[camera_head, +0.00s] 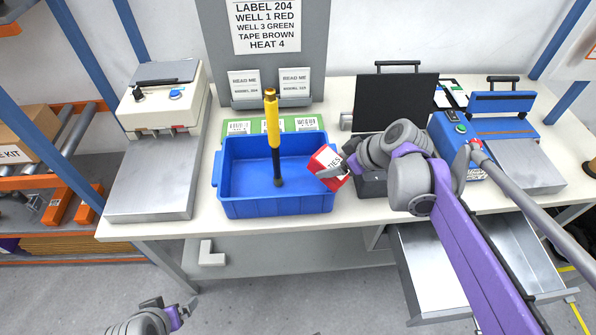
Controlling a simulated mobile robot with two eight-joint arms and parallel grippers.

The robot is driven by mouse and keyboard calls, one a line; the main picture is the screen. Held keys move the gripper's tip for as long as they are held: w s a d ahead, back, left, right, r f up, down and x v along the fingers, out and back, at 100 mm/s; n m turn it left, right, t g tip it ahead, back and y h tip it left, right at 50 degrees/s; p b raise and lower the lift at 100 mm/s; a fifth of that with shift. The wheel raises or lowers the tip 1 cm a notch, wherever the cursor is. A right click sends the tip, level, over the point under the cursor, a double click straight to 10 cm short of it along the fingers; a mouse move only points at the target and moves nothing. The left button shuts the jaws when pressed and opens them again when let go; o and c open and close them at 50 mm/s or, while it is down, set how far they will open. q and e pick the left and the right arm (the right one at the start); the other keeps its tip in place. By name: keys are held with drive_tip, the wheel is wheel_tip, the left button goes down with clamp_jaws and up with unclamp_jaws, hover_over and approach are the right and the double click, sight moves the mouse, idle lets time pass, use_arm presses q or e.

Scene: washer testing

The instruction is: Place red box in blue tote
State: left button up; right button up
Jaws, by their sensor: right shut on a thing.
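The red box (323,157) with a white label is held in my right gripper (335,172), which is shut on it. The box is tilted and sits at the right rim of the blue tote, apparently above the table; its exact height is hard to tell. The blue tote (278,207) stands on the white table, with a yellow and black tool (272,130) upright in it. My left gripper (182,312) is low at the bottom left, over the floor, away from the table; its fingers are too small to read.
A white machine (150,110) with a metal plate stands left of the tote. A sign board (265,60) and green cards are behind it. A black panel (395,100) and a blue machine (455,145) are at the right. An open drawer (430,270) juts out below the right side.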

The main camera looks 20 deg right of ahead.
drive_tip(key=x, duration=0.7)
drive_tip(key=w+r+b+x, duration=0.1)
drive_tip(key=x, duration=0.3)
drive_tip(key=shift+a, duration=0.3)
drive_tip(key=shift+w+a+f, duration=0.1)
drive_tip(key=shift+w+f, duration=0.1)
drive_tip(key=shift+f, duration=0.25)
drive_tip(key=f, duration=0.2)
drive_tip(key=shift+w+a+f, duration=0.2)
drive_tip(key=shift+w+f, duration=0.1)
drive_tip(key=shift+w+a+r+g, duration=0.15)
drive_tip(key=shift+w+r+g, duration=0.15)
drive_tip(key=shift+g, duration=0.1)
drive_tip(key=shift+w+a+r+g+h+p, duration=0.1)
drive_tip(key=shift+w+a+g+h+p, duration=0.25)
drive_tip(key=shift+g+h, duration=0.45)
drive_tip(key=shift+w+d+f+g, duration=0.1)
drive_tip(key=shift+f+g, duration=0.2)
drive_tip(key=shift+g, duration=0.1)
drive_tip(key=shift+f, duration=0.45)
drive_tip(key=shift+d+f, duration=0.1)
drive_tip(key=shift+f, duration=0.05)
